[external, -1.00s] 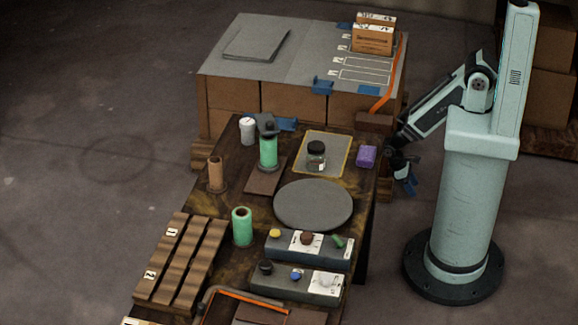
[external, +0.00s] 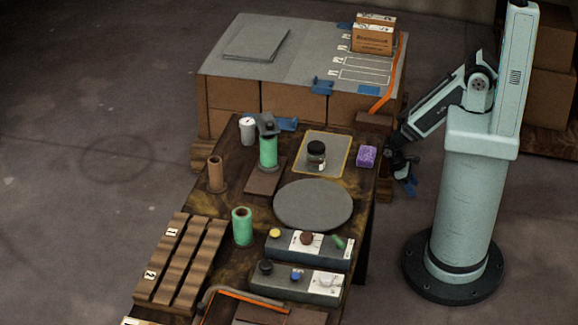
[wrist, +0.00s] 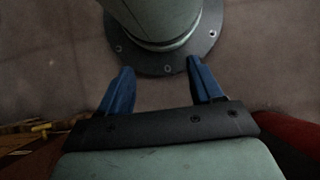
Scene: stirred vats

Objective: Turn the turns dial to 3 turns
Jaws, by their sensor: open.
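Two grey control boxes stand at the near right of the dark table. The farther box (external: 309,247) carries a yellow button (external: 275,233), a brown knob (external: 307,238) on a white plate and a green knob (external: 338,242). The nearer box (external: 298,285) carries a black knob (external: 266,267), a blue knob (external: 296,275) and a pale knob (external: 327,280) on a white plate. The labels are too small to tell which is the turns dial. My gripper (external: 409,187) hangs right of the table, away from both boxes. In the wrist view its blue fingers (wrist: 160,72) are apart and empty.
A round grey disc (external: 313,205) lies behind the boxes. A green spool (external: 242,228), a wooden rack (external: 180,262), a jar (external: 316,156) and a purple block (external: 367,157) are also on the table. My own base fills the top of the wrist view.

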